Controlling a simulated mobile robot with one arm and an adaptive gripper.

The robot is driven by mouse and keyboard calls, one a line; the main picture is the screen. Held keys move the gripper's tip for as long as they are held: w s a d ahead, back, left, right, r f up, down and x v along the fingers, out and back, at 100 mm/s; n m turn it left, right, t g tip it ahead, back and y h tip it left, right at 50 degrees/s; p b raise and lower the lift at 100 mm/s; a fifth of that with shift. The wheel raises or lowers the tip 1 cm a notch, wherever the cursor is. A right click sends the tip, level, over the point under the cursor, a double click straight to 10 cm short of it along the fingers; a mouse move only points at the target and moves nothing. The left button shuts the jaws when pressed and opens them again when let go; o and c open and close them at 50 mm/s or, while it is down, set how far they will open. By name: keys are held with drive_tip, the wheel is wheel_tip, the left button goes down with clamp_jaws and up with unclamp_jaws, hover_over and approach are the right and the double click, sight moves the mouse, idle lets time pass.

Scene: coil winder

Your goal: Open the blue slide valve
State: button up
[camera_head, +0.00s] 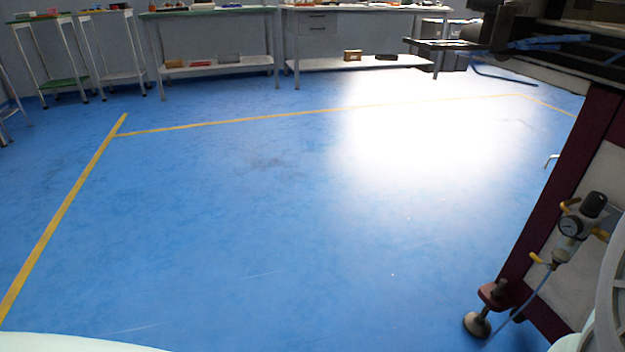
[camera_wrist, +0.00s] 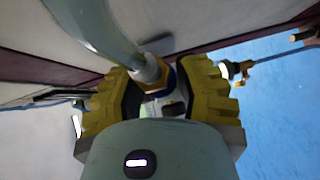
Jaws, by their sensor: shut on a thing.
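My gripper (camera_wrist: 160,98) shows in the wrist view, its two yellow ribbed fingers closed around a small fitting. The fitting, which I take to be the blue slide valve (camera_wrist: 182,84), shows only a narrow dark blue and yellow part between the fingers. The fingers and my wrist hide most of it, so I cannot tell the slide's position. A pale hose (camera_wrist: 100,28) with a metal end runs into it from the upper left.
A pressure regulator with a gauge (camera_head: 571,227), yellow fittings and a thin blue hose (camera_head: 535,295) is close by. Open blue floor (camera_head: 270,230) lies left; benches (camera_head: 215,12) stand behind.

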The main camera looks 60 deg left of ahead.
clamp_jaws()
drive_tip(key=shift+w+a+f+p, duration=0.1)
drive_tip(key=shift+w+a+p, duration=0.05)
drive_tip(key=shift+a, duration=0.45)
drive_tip(key=shift+w+a+p, duration=0.15)
drive_tip(key=shift+a, duration=0.4)
drive_tip(key=shift+o, duration=0.7)
unclamp_jaws()
drive_tip(key=o, duration=0.4)
drive_tip(key=shift+w+a, duration=0.1)
drive_tip(key=shift+o, duration=0.2)
drive_tip(key=shift+d, duration=0.2)
